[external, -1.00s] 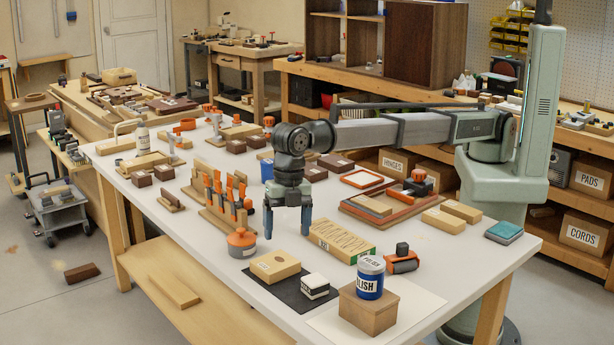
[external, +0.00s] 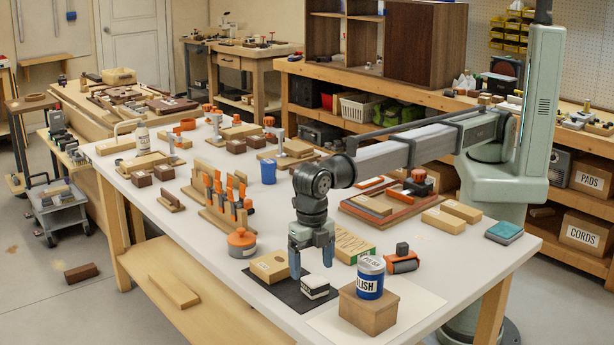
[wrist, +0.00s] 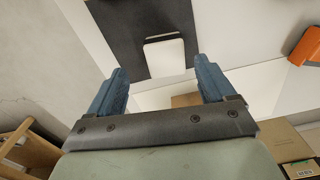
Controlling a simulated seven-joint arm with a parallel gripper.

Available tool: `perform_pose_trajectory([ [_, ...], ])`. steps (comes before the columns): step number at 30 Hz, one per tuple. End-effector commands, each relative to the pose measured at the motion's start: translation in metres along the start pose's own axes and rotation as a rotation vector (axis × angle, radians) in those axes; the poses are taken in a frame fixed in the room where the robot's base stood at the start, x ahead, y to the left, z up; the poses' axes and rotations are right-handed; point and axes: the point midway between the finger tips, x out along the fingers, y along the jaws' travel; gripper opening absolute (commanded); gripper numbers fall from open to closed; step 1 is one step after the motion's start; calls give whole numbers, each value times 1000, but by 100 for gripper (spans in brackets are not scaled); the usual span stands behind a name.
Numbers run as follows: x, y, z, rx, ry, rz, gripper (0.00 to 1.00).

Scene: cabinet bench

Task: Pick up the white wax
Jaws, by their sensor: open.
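The white wax appears to be the small block with a white top and a dark label band (external: 316,283), lying on a dark mat (external: 288,291) near the table's front edge. Its white top also shows in the wrist view (wrist: 165,60), ahead of and between the fingertips. My gripper (external: 311,260) is open and empty, pointing down just above and behind the wax, apart from it as far as I can tell. Both blue fingers show in the wrist view (wrist: 160,72) with nothing between them.
A tan block (external: 274,265) lies on the mat left of the wax. A blue-and-white polish can (external: 370,278) stands on a brown box (external: 368,308) to the right. An orange-lidded grey container (external: 241,243) stands to the left, beside upright orange-handled tools (external: 222,200).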

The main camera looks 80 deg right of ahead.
Motion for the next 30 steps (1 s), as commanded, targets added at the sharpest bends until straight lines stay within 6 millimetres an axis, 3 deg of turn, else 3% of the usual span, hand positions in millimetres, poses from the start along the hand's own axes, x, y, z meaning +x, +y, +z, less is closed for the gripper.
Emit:
perform_pose_trajectory([
  [7, 14, -4, 2, 0, 0, 0, 83],
  [16, 50, -7, 3, 0, 0, 2, 83],
  [24, 53, -7, 3, -1, 1, 3, 83],
  [30, 53, -7, 3, -1, 1, 2, 64],
])
